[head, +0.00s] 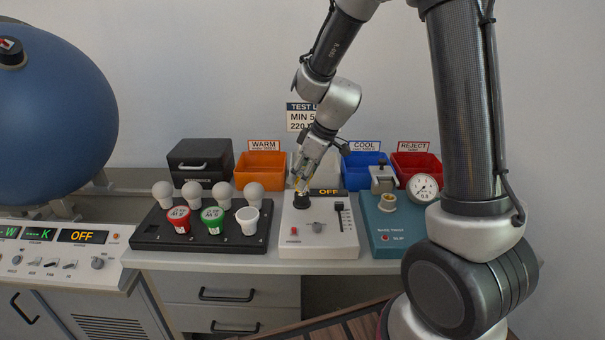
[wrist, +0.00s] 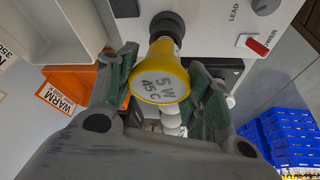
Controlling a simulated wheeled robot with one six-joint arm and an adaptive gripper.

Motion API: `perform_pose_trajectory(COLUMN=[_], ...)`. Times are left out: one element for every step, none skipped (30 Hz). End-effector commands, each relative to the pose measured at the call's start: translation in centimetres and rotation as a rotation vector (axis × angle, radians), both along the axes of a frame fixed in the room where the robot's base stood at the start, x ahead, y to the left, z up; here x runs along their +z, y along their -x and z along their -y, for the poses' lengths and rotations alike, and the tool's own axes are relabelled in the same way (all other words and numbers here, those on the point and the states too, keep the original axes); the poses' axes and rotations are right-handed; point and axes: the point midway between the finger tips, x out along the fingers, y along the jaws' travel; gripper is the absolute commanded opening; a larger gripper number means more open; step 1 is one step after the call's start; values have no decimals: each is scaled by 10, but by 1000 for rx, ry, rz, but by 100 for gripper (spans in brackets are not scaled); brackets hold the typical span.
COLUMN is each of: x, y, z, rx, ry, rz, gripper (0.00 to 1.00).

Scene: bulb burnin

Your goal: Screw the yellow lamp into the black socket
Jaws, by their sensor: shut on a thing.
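The yellow lamp (wrist: 160,84), marked "5 W 45 C" on its face, sits between the green-padded fingers of my gripper (wrist: 160,72) in the wrist view. My gripper is shut on it. The lamp's narrow neck meets the black socket (wrist: 169,21); how deep it sits is hidden by the lamp. In the head view, my gripper (head: 301,179) points down over the black socket (head: 302,202) on the white tester (head: 320,241). Only a bit of yellow (head: 298,184) shows between the fingers, just above the socket.
Left of the tester, a black rack (head: 165,237) holds several white bulbs and a red, a green and a white lamp. To the right stands a teal unit (head: 396,228) with a gauge (head: 423,187). Orange (head: 258,172), blue (head: 360,172) and red (head: 409,172) bins stand behind.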

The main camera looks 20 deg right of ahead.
Motion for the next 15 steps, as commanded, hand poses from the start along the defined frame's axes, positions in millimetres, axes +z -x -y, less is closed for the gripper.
perform_pose_trajectory(x=[0,0,0,0,0,0,0,0,0,0,0,0,0,0,0], y=[0,0,0,0,0,0,0,0,0,0,0,0,0,0,0], z=[0,0,0,0,0,0,0,0,0,0,0,0,0,0,0], rx=[0,0,0,0,0,0,0,0,0,0,0,0,0,0,0], ry=[0,0,0,0,0,0,0,0,0,0,0,0,0,0,0], rz=[0,0,0,0,0,0,0,0,0,0,0,0,0,0,0], gripper=[27,53,60,65,71,76,76,76,76,76,76,76,76,76,76])
